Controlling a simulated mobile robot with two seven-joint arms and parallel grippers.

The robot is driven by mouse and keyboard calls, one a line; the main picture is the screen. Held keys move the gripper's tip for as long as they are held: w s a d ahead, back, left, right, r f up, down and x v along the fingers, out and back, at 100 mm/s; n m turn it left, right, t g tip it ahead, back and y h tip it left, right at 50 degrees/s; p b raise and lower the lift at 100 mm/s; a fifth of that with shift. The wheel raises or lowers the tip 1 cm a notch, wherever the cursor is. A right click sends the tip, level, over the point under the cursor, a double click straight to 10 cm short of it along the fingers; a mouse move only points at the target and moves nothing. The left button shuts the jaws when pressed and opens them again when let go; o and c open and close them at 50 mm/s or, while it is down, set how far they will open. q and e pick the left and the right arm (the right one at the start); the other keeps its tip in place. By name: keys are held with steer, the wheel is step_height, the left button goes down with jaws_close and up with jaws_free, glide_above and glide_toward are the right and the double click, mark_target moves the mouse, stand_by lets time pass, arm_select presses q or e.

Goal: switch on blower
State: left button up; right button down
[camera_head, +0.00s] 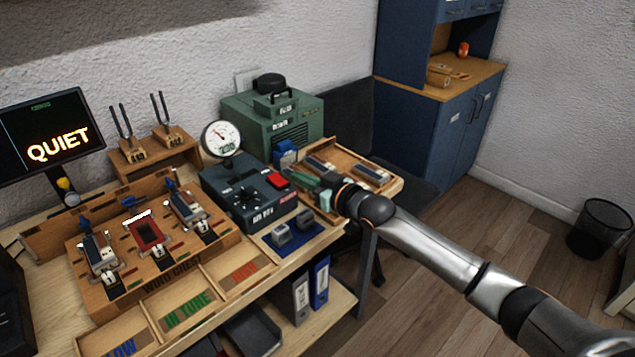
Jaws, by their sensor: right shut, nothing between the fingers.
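A dark blue control box (233,178) stands on the bench with a round white gauge (221,139) behind it. It has a red rocker-like switch (278,180) at its right end and a black knob (247,197) on its top. A green vented housing (265,127) stands behind it; I cannot tell from its small labels which unit is the blower. My right gripper (294,175) reaches in from the right, shut and empty, its tips just right of the red switch. I cannot tell whether they touch it. My left gripper is not in view.
A wooden tray (388,187) with metal parts lies behind my right gripper. A screen (50,135) reads QUIET. Small grey blocks (281,235) sit on a blue mat in front.

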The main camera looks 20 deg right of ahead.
steer(key=shift+v, duration=2.5)
steer(key=shift+f, duration=0.1)
steer(key=s+a+f+m+g+h+p, duration=0.15)
steer(key=s+a+f, duration=0.25)
steer(key=s+f, duration=0.55)
steer(key=s+a+f+g, duration=0.2)
steer(key=s+a+f, duration=0.1)
steer(key=s+f, duration=0.65)
steer(key=s+f+g+h, duration=0.1)
steer(key=s+f, duration=0.5)
steer(key=s, duration=0.6)
steer(key=shift+s+a+f+g+p, duration=0.2)
steer(key=shift+a+f+g+p, duration=0.15)
steer(key=shift+g, duration=0.2)
